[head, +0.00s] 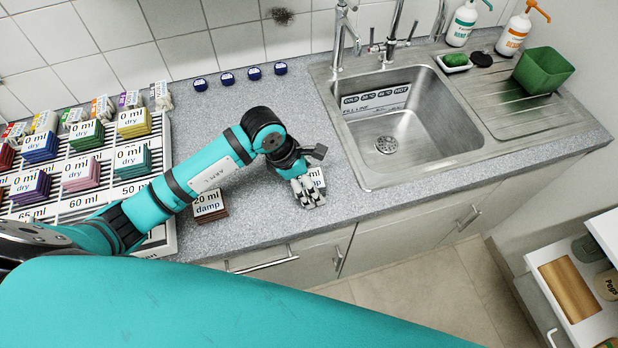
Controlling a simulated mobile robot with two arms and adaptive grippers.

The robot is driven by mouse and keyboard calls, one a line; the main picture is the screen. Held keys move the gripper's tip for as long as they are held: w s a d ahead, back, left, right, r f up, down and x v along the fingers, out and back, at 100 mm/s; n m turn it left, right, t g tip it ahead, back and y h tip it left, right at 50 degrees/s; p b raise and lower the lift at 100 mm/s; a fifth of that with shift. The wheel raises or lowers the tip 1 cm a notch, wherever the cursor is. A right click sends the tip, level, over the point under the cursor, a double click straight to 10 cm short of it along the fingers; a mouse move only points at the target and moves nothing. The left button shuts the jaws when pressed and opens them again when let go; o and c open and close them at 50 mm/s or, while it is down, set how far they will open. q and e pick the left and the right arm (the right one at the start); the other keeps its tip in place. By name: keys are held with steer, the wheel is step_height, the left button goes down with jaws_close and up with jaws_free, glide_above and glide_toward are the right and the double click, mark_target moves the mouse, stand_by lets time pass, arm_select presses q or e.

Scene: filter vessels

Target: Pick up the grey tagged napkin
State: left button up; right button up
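My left gripper (309,198) points down at the counter, left of the sink. A white-tagged napkin (318,178) lies right at its fingers; the gripper and wrist hide most of it, so I cannot tell its colour or whether the fingers touch it. The finger gap is too small and covered to judge. A light grey tagged napkin (161,97) also shows at the back right of the rack on the left. My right gripper is not in view.
The white rack (155,190) holds several coloured napkins with ml tags. A brown napkin (211,212) tagged "20 ml damp" lies under my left forearm. The steel sink (400,135) is right of the gripper. Several blue-lidded items (227,79) stand by the wall.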

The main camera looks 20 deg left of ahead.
arm_select(q)
steer(key=shift+f, duration=0.15)
steer(key=shift+c, duration=0.4)
steer(key=c, duration=1.1)
steer(key=shift+r, duration=0.2)
